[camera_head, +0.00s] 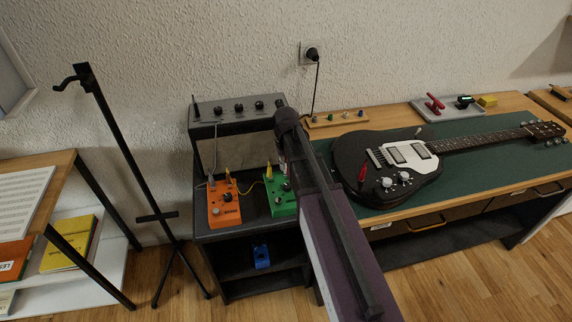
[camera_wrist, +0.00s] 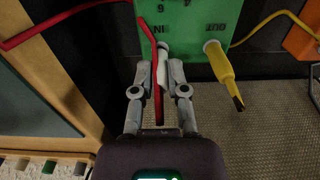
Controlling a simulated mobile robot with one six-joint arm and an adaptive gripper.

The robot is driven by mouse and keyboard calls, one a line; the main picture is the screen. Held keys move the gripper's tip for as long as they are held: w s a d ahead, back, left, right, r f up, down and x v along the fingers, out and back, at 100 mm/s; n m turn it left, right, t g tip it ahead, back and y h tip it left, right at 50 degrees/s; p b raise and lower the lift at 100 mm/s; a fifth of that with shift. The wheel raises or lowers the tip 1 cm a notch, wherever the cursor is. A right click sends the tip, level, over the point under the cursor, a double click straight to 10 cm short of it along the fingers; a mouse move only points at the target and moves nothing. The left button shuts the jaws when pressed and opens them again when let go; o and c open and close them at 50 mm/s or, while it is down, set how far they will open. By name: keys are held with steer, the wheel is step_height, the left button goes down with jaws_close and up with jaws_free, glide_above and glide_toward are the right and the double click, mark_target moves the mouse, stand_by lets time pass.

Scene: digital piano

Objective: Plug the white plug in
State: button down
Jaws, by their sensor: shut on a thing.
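My gripper (camera_wrist: 160,78) is shut on the white plug (camera_wrist: 164,72), with one finger on each side of it. The plug points at the IN side of the green pedal (camera_wrist: 185,20). Its front end is at the pale IN socket (camera_wrist: 163,46); I cannot tell how deep it sits. A red cable (camera_wrist: 152,35) passes over the gripper and plug. A yellow plug (camera_wrist: 221,64) sits in the OUT socket. In the head view the green pedal (camera_head: 279,207) stands on the dark shelf unit, and my arm hides the plug.
An orange pedal (camera_head: 224,210) stands left of the green one. An amplifier (camera_head: 238,108) is behind. A black guitar (camera_head: 380,170) lies on the green mat (camera_head: 480,158) to the right. A thin black stand (camera_head: 125,150) is at the left. A blue pedal (camera_head: 261,256) sits on the lower shelf.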

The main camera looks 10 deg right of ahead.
steer(key=shift+f, duration=0.3)
steer(key=c, duration=0.6)
jaws_free()
steer(key=shift+r, duration=0.2)
steer(key=shift+r+p, duration=2.35)
steer(key=shift+f, duration=0.15)
